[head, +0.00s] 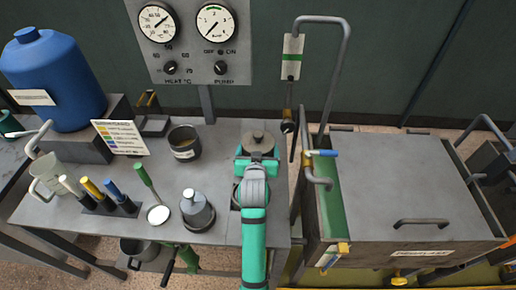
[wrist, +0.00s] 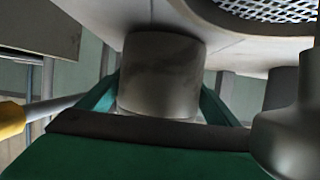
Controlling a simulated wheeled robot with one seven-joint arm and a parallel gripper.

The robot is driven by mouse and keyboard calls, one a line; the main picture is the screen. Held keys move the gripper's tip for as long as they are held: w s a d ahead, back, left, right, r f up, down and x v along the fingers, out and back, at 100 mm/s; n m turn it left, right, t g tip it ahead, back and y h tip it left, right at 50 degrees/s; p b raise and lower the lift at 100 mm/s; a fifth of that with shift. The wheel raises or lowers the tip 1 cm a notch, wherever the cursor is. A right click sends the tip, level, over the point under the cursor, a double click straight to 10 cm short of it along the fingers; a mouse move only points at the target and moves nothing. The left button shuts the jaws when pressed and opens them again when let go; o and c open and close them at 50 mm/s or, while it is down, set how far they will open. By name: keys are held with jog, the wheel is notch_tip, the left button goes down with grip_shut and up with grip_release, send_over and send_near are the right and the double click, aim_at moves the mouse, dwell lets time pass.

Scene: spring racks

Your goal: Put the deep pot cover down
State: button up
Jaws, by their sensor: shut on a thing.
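The grey round piece with a knob on top, which I take for the deep pot cover (head: 258,143), is at my gripper (head: 257,157) over the right end of the grey bench. In the wrist view a dark grey cylinder (wrist: 162,72) sits between the green fingers of my gripper (wrist: 160,100), which are shut on it. I cannot tell whether the cover touches the bench or is just above it. My arm hides part of the bench below it.
A grey knobbed vessel (head: 197,211) and a white-topped, green-handled tool (head: 158,214) stand to the left. A dark cup (head: 184,142) is behind them. A large grey tank (head: 400,185) and upright pipes (head: 337,75) bound the right side. Bench between has some bare room.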

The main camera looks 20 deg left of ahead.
jog(key=shift+f, duration=0.35)
jog(key=o, duration=1.3)
jog(key=shift+o, duration=0.2)
jog(key=shift+s, duration=0.1)
jog(key=v, duration=1)
jog(key=shift+s+d+r, duration=0.1)
jog(key=shift+s+r, duration=0.05)
jog(key=shift+s, duration=0.1)
